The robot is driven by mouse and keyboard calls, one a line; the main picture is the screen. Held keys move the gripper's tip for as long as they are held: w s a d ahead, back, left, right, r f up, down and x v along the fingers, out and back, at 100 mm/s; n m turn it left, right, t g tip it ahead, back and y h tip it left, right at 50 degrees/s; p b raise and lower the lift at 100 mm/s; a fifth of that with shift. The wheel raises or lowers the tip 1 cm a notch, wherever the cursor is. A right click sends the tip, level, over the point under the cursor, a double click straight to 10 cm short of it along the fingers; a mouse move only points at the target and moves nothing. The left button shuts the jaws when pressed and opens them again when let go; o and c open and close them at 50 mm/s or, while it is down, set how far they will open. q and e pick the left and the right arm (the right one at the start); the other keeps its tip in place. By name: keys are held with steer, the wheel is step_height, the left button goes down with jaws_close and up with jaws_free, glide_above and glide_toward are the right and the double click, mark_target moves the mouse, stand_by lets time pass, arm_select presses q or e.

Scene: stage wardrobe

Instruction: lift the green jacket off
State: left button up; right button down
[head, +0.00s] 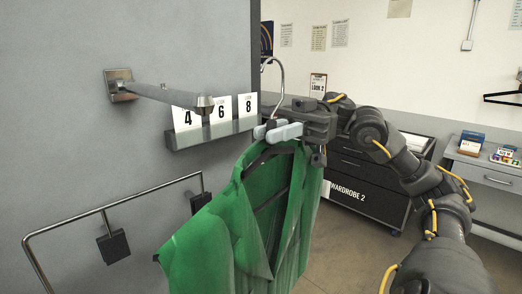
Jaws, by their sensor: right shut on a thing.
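The green jacket (205,245) hangs from a dark hanger with a metal hook (281,78). My right gripper (271,131) is shut on the hanger at its neck, just below the hook. The hook stands to the right of the wall peg (165,94), with a visible gap between them in the picture. The jacket hangs free below the gripper, its lower part cut off by the bottom edge. My left gripper is not in view.
A holder with cards numbered 4, 6 and 8 (221,109) is fixed behind the peg. A metal rail (100,209) juts out at lower left, close to the jacket. A dark drawer cabinet (362,191) and a side table (492,175) stand behind my right arm.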

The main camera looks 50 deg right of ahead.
steer(key=d+b, duration=0.4)
steer(key=d, duration=1.9)
steer(key=shift+s+d, duration=0.3)
